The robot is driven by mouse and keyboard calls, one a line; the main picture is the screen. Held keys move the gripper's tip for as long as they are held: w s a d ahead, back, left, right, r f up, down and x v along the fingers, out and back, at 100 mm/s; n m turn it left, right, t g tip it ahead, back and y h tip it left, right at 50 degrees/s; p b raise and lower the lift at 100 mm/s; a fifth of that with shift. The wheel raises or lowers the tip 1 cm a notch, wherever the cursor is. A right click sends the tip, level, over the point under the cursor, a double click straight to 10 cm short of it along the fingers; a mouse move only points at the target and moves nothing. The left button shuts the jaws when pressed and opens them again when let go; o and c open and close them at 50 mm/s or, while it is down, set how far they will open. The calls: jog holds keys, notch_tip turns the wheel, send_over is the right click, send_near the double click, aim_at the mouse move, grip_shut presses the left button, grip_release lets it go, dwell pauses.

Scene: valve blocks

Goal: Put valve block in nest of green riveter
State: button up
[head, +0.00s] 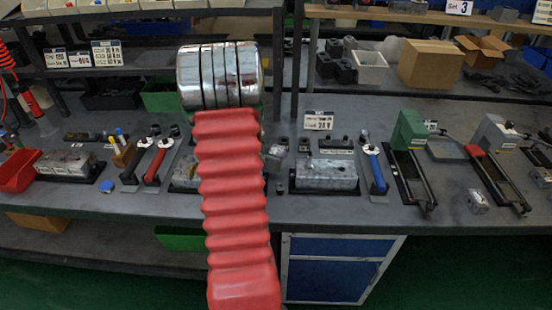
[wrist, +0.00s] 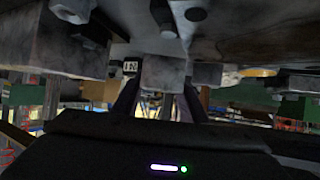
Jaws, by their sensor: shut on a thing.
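The green riveter (head: 410,130) stands on the bench right of centre in the head view, with a dark narrow frame running toward the front edge. Its nest is too small to make out. In the wrist view, which looks upside down, my gripper (wrist: 160,88) is shut on a grey metal valve block (wrist: 163,72), between its two dark fingers. In the head view my red arm hides the gripper. A small grey block (head: 274,155) shows just right of the arm; I cannot tell if it is the held one.
A grey riveter with a red handle (head: 488,165) stands right of the green one. A large grey block (head: 326,174) and a blue-handled tool (head: 375,170) lie left of the green riveter. Cardboard boxes (head: 430,63) stand behind.

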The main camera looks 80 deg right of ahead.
jog(key=shift+f, duration=1.6)
jog(key=shift+f, duration=0.1)
jog(key=o, duration=1.4)
jog(key=v, duration=1.2)
jog(key=shift+s, duration=0.1)
